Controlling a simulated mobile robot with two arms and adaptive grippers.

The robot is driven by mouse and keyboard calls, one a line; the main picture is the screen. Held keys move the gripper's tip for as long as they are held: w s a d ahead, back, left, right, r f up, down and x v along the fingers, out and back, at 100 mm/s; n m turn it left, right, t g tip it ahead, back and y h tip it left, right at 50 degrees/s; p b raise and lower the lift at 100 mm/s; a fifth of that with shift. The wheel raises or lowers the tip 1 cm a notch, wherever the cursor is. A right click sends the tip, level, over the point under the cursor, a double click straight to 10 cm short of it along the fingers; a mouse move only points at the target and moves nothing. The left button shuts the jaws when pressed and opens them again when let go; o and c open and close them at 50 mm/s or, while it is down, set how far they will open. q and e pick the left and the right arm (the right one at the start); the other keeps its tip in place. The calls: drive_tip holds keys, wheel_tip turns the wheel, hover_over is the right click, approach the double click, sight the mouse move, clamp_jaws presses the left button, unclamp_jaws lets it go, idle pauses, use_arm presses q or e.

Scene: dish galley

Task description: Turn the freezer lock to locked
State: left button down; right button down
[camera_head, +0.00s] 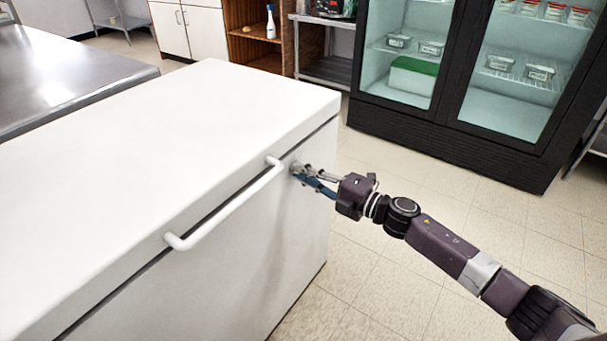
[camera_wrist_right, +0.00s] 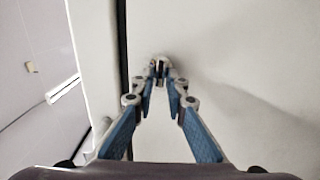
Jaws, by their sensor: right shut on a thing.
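The freezer (camera_head: 150,130) is a white chest with a closed lid and a white bar handle (camera_head: 228,205) on its front. My right gripper (camera_head: 296,170) reaches the front face just right of the handle, below the lid seam. In the right wrist view my right gripper (camera_wrist_right: 160,72) has its fingers closed on the freezer lock (camera_wrist_right: 161,61), a small light round piece with a dark middle. The fingers hide most of the lock, and I cannot tell which way it is turned. My left gripper is not in view.
A black glass-door fridge (camera_head: 440,130) with food packs stands at the back right. A steel table (camera_head: 60,75) is at the left. A wooden shelf (camera_head: 255,45) with a bottle (camera_head: 271,22) stands at the back. The tiled floor (camera_head: 400,270) around my right arm is clear.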

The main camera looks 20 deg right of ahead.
drive_tip(key=shift+f, duration=0.1)
drive_tip(key=c, duration=2.1)
unclamp_jaws()
drive_tip(key=v, duration=1.2)
